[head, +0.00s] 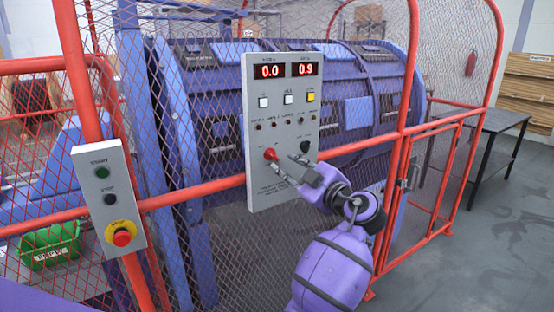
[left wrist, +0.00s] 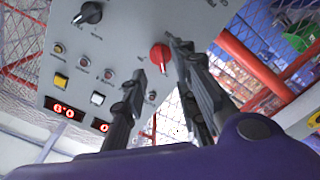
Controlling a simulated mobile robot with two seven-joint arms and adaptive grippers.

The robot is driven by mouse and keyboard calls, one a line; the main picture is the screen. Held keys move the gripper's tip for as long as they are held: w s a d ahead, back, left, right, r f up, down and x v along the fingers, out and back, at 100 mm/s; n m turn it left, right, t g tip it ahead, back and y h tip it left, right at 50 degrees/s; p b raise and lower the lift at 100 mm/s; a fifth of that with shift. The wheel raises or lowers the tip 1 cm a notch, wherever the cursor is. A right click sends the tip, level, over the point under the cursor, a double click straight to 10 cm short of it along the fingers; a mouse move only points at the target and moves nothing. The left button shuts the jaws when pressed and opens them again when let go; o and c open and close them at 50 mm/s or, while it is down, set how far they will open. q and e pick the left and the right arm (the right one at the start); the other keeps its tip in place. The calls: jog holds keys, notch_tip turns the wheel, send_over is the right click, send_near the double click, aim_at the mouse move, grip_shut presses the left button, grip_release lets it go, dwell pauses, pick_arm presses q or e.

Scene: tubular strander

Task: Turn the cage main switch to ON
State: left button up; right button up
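The grey control panel (head: 283,130) hangs on the red-framed mesh cage. A red rotary knob (head: 270,154) is at its lower left and a black rotary knob (head: 305,146) at its lower right; their labels are too small to read. My left gripper (head: 281,164) is in front of the lower panel with its fingers apart, tips close to the red knob. In the left wrist view the red knob (left wrist: 160,57) shows between the two fingertips; whether they touch it I cannot tell. The black knob (left wrist: 90,13) is clear of the fingers. My right gripper is not in view.
The panel also has red number displays (head: 287,70), push buttons and small lamps. A second box (head: 108,195) with a red emergency stop (head: 122,237) is mounted at the left. A dark table (head: 490,125) stands right.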

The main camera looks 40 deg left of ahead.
aim_at(274, 157)
pick_arm(q)
jog(key=x, duration=0.3)
jog(key=p+x, duration=0.1)
jog(key=x, duration=0.1)
jog(key=shift+a+r, duration=0.25)
jog(key=shift+a, duration=0.05)
jog(key=shift+w+a+f, duration=0.15)
jog(key=shift+w+a, duration=0.1)
jog(key=shift+a, duration=0.3)
grip_shut()
